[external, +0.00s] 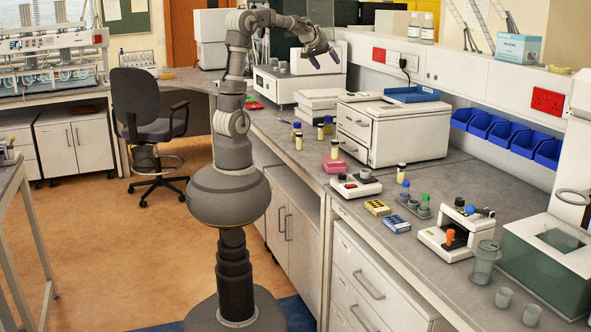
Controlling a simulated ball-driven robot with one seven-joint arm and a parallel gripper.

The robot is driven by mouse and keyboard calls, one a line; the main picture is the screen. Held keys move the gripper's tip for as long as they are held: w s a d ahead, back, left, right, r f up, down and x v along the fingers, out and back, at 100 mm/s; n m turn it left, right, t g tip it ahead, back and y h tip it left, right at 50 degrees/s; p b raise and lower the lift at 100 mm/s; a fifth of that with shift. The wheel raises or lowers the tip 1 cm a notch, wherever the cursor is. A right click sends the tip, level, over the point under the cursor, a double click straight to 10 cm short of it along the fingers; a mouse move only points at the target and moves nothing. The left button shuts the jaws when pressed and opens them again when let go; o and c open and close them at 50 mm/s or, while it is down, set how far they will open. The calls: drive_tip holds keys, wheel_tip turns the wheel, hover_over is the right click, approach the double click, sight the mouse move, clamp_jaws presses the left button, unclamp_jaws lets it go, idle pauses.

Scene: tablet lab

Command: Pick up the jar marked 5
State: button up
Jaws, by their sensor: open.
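Several small pale jars with dark or coloured lids stand on the grey bench. One jar (298,141) is near the bench's front edge, and another jar (320,132) stands right of it. A jar (335,150) sits above a pink block, and a further jar (401,173) stands to the right. The number marks are too small to read, so I cannot tell which is jar 5. My gripper (326,61) is open and empty, high above the bench, behind and above the jars.
A white drawer unit (391,132) stands right behind the jars. A white instrument (292,84) is below my gripper. Some bench around the jars is clear.

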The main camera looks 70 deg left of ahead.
drive_tip(key=d+r+m+t+b, duration=0.2)
drive_tip(key=d+r+m+t, duration=0.1)
drive_tip(key=d+r, duration=0.8)
drive_tip(key=shift+s+r+m+t, duration=0.2)
drive_tip(key=shift+m+t, duration=0.1)
drive_tip(key=shift+m, duration=0.3)
drive_tip(key=s+d+r+m+t+b, duration=0.1)
drive_tip(key=s+d+r, duration=0.1)
drive_tip(key=d+r, duration=0.1)
drive_tip(key=s+d+r+m+t+h, duration=0.1)
drive_tip(key=s+d+r, duration=0.1)
drive_tip(key=d+r, duration=0.1)
drive_tip(key=s+d+r+m+t+b, duration=0.1)
drive_tip(key=s+d+r+t, duration=0.1)
drive_tip(key=r, duration=0.3)
drive_tip(key=shift+s+d+r+m+h+b, duration=0.15)
drive_tip(key=shift+s+d+r+m+b, duration=0.1)
drive_tip(key=shift+d, duration=0.2)
drive_tip(key=shift+s+d+r+m+h+b, duration=0.1)
drive_tip(key=shift+s+d+m+h, duration=0.1)
drive_tip(key=shift+d, duration=0.25)
drive_tip(key=c, duration=0.3)
drive_tip(key=shift+s+d+r, duration=0.1)
drive_tip(key=shift+d+r, duration=0.05)
drive_tip(key=shift+r, duration=0.15)
drive_tip(key=c, duration=0.3)
drive_tip(key=shift+c, duration=0.2)
